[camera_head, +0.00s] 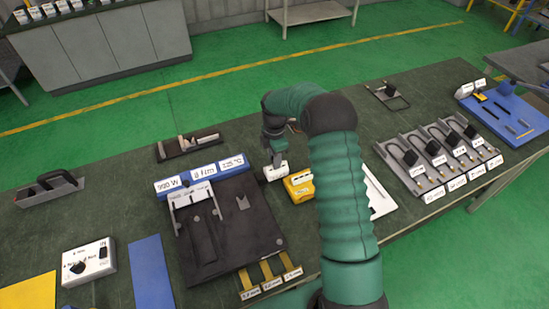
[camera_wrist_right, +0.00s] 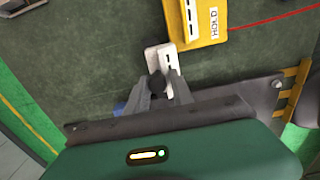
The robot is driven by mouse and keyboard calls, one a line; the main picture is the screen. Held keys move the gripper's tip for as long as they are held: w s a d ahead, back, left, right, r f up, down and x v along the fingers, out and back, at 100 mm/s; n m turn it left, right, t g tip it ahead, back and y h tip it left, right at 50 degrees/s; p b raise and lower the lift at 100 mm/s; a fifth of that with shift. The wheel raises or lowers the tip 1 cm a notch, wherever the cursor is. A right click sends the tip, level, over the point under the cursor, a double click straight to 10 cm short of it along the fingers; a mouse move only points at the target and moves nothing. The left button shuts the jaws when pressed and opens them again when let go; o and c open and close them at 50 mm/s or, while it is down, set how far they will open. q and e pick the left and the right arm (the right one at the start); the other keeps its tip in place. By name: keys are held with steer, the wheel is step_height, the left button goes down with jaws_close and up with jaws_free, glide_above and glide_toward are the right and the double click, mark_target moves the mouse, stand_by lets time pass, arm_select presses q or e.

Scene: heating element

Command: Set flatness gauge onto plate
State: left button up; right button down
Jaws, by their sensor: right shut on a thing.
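My right gripper (camera_head: 276,158) reaches down at the middle of the bench and is shut on a small white block with a dark knob, which I take to be the flatness gauge (camera_head: 276,172). In the right wrist view the gripper's fingers (camera_wrist_right: 160,92) close around the knob, and the white gauge (camera_wrist_right: 161,58) shows beyond them. I cannot tell whether the gauge touches the bench. A dark square plate (camera_head: 235,215) lies left of and nearer than the gripper, apart from the gauge. A pale metal bracket lies on its left part. My left gripper is not in view.
A yellow device (camera_head: 299,186) stands close beside the gauge; the right wrist view shows it marked HOLD (camera_wrist_right: 196,22). Blue-backed labels (camera_head: 202,179) line the plate's far edge. Brass strips (camera_head: 270,275) lie at its near edge. Grey fixtures (camera_head: 437,157) stand to the right.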

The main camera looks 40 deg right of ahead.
steer(key=w+a, duration=0.1)
steer(key=a, duration=0.1)
steer(key=w+a, duration=0.1)
steer(key=a, duration=0.2)
steer(key=w+a, duration=0.1)
steer(key=a, duration=0.2)
steer(key=shift+p, duration=0.3)
steer(key=c, duration=1.3)
jaws_free()
steer(key=shift+d, duration=0.15)
steer(key=shift+c, duration=0.2)
steer(key=shift+o, duration=0.4)
steer(key=shift+w+f, duration=0.1)
steer(key=shift+f, duration=0.1)
steer(key=shift+r, duration=0.1)
step_height(320, 180, up, 17)
steer(key=b, duration=0.1)
steer(key=shift+f, duration=0.2)
